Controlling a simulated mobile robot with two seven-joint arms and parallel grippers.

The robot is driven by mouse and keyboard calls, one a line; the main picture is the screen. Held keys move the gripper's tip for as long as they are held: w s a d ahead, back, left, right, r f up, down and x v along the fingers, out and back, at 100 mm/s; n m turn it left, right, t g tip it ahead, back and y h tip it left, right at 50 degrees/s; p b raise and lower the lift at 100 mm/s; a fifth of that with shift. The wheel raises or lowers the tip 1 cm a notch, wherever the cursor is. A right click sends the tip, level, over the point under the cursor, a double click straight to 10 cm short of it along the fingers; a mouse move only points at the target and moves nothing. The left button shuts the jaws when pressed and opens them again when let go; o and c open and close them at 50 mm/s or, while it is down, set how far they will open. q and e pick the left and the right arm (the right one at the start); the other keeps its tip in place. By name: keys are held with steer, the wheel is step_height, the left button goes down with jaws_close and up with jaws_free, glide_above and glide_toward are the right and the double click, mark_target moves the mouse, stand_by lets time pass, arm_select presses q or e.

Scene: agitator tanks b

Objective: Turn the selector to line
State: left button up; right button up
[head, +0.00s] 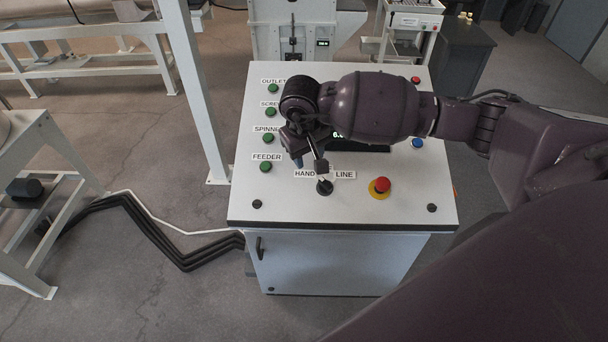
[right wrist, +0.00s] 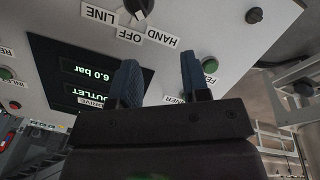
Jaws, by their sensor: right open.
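The selector (head: 324,187) is a small dark knob near the front middle of the white sloped panel. Its HAND label is on the left and its LINE label (head: 345,175) on the right. In the right wrist view the selector (right wrist: 138,8) is cut by the top edge, with LINE, OFF and HAND labels around it; I cannot tell where it points. My right gripper (head: 309,160) is open and empty, just behind the selector in the head view and apart from it. Its two blue fingers (right wrist: 159,82) show in the right wrist view. My left gripper is out of view.
A red emergency button (head: 382,185) on a yellow ring sits right of the selector. Green buttons such as FEEDER (head: 265,167) line the panel's left side. A blue button (head: 417,143) is at the right. My right arm covers part of the dark display (head: 360,147).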

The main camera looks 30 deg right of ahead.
mark_target(321, 179)
steer(key=d+f+n, duration=0.1)
steer(key=f, duration=0.2)
steer(key=d+f, duration=0.1)
steer(key=f, duration=0.3)
steer(key=d+f+n, duration=0.1)
steer(key=d+f, duration=0.1)
steer(key=f, duration=0.1)
steer(key=shift+s+f+n+h, duration=0.15)
steer(key=shift+s+n+h, duration=0.15)
steer(key=shift+h, duration=0.1)
steer(key=shift+s+a+g, duration=0.1)
steer(key=shift+g, duration=0.2)
jaws_close()
